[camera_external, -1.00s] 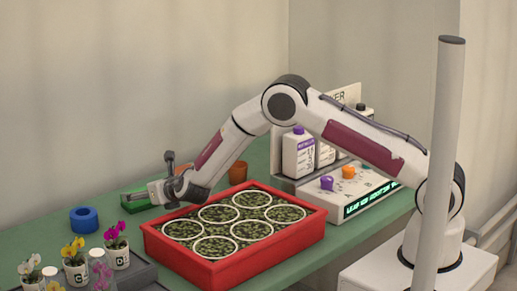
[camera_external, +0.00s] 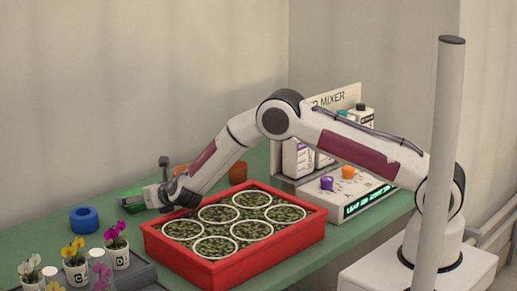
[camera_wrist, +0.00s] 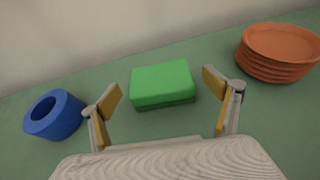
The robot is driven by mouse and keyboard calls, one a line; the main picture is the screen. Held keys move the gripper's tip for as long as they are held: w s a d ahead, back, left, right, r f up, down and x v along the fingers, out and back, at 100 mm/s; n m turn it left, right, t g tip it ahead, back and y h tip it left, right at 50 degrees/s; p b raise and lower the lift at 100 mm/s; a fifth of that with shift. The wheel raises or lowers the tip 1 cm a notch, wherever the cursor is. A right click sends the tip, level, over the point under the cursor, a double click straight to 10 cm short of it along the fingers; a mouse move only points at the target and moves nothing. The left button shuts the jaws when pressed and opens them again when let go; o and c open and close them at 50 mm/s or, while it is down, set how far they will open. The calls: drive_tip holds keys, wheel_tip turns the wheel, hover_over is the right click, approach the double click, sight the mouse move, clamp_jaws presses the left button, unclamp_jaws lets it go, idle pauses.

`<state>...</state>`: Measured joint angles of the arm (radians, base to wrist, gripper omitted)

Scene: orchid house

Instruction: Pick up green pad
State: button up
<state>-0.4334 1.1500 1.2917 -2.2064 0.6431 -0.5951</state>
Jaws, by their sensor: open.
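The green pad (camera_wrist: 163,83) is a bright green block with a darker lower layer, lying on the green bench top. In the wrist view it sits centred just beyond and between the fingers of my gripper (camera_wrist: 165,105). My gripper is open and nothing is between the pads of its fingers. In the external view the gripper (camera_external: 152,190) is low over the far left of the bench, and the pad (camera_external: 131,195) shows partly behind it. Whether the fingers touch the pad is not clear.
A blue ring (camera_wrist: 54,114) lies left of the gripper, and stacked terracotta saucers (camera_wrist: 278,50) stand to the right. A red tray (camera_external: 240,262) with white rings is in front of the arm. Potted orchids (camera_external: 75,270) stand at lower left. A mixer console (camera_external: 350,200) is behind the tray.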

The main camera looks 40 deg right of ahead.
drive_tip(key=shift+w+f, duration=0.3)
drive_tip(key=shift+w, duration=0.35)
drive_tip(key=shift+c, duration=0.4)
drive_tip(key=c, duration=1.1)
